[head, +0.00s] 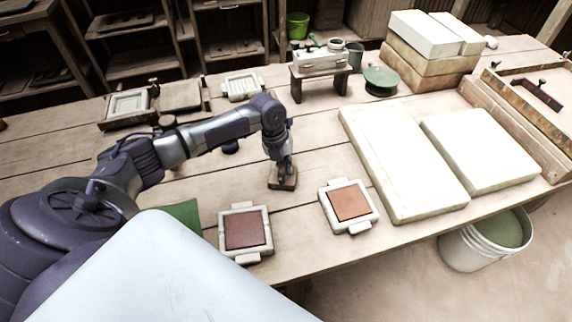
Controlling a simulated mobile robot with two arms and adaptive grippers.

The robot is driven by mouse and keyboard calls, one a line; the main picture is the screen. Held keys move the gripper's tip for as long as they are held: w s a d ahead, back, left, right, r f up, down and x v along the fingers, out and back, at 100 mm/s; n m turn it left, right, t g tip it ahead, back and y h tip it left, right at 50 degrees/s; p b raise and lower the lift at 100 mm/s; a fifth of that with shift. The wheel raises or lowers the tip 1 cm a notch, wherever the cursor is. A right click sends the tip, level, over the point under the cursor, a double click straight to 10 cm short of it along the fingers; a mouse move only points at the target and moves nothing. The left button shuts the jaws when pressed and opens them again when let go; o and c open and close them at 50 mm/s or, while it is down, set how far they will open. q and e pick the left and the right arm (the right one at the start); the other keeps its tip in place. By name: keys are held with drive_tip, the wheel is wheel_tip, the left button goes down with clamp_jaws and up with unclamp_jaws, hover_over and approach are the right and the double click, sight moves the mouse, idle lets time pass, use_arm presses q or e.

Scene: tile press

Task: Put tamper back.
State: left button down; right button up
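The tamper (284,182) is a small brown wooden block in the middle of the workbench, behind the two tile moulds. My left gripper (283,165) points down right above the block, and its fingers appear closed around the tamper's handle, which they mostly hide. I cannot tell whether the block rests on the bench or hangs just above it. My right gripper is not in view.
Two pale moulds with reddish clay, left mould (245,231) and right mould (350,202), lie near the front edge. Large white slabs (400,160) lie to the right. A small wooden stand (321,83) and a green turntable (380,80) stand behind. A bucket (487,240) stands on the floor.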

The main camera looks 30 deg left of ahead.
use_arm(q)
drive_tip(key=c, duration=1.3)
unclamp_jaws()
drive_tip(key=shift+r, duration=0.1)
drive_tip(key=b+v, duration=0.1)
drive_tip(key=v, duration=1.1)
